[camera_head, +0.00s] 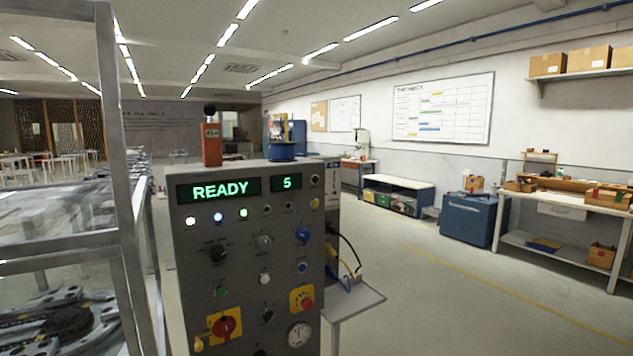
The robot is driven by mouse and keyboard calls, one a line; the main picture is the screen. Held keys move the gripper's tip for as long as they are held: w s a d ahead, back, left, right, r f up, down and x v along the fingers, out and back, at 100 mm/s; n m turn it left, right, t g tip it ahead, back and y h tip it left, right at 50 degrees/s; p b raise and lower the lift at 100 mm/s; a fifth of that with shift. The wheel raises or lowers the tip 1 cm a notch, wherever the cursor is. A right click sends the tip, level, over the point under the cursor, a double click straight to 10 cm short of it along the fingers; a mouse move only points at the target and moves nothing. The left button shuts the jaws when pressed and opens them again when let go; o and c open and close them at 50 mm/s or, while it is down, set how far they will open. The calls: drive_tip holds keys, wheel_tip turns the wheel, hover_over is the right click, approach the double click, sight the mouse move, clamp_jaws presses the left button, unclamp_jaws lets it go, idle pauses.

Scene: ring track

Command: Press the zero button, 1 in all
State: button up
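A grey control panel (245,225) stands upright close in front of me. Its left display (219,190) reads READY and its right display (286,183) reads 5. Below the knobs sit a green button (221,291), a white button (264,279) and a blue button (302,267). A red push-button on a yellow plate (302,299) is at lower right, beside a black control (267,313). The small labels are too small to read, so I cannot tell which button is the zero button. My gripper is not in view.
A metal-framed enclosure (120,190) with track inside stands at the left. A small side shelf (357,300) with cables juts from the panel's right. A red rotary switch (224,326) and a gauge (299,334) are low on the panel. Open floor (430,300) lies to the right.

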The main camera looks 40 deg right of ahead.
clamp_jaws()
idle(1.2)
